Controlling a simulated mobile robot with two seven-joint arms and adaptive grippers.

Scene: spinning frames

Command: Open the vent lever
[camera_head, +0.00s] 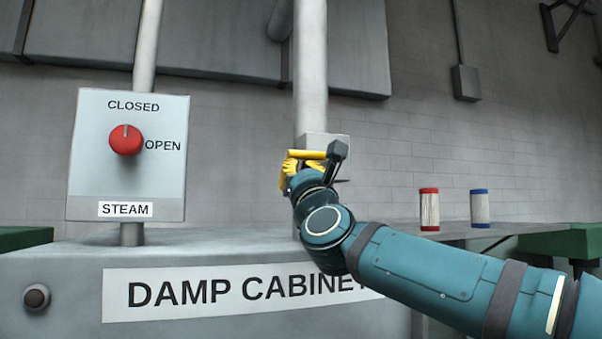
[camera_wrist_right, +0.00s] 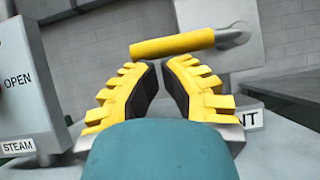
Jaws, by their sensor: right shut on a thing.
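The vent lever (camera_head: 307,155) has a yellow handle and is mounted on a grey box on the vertical pipe above the cabinet. The handle lies roughly level in the head view. In the right wrist view the handle (camera_wrist_right: 172,45) lies across the fingertips, tilted slightly, with its grey pivot end at the right. My right gripper (camera_head: 290,173), with yellow fingers, is at the handle's left part and shut on it. Its fingers (camera_wrist_right: 164,68) converge at the handle in the wrist view. My wrist hides part of the lever's mount. My left gripper is not in view.
A steam panel (camera_head: 84,190) with a red knob (camera_head: 126,140), its mark pointing up toward CLOSED, stands left. The damp cabinet (camera_head: 70,275) is below. A red-ended spool (camera_head: 429,210) and a blue-ended spool (camera_head: 480,208) stand on a ledge at right, behind my arm.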

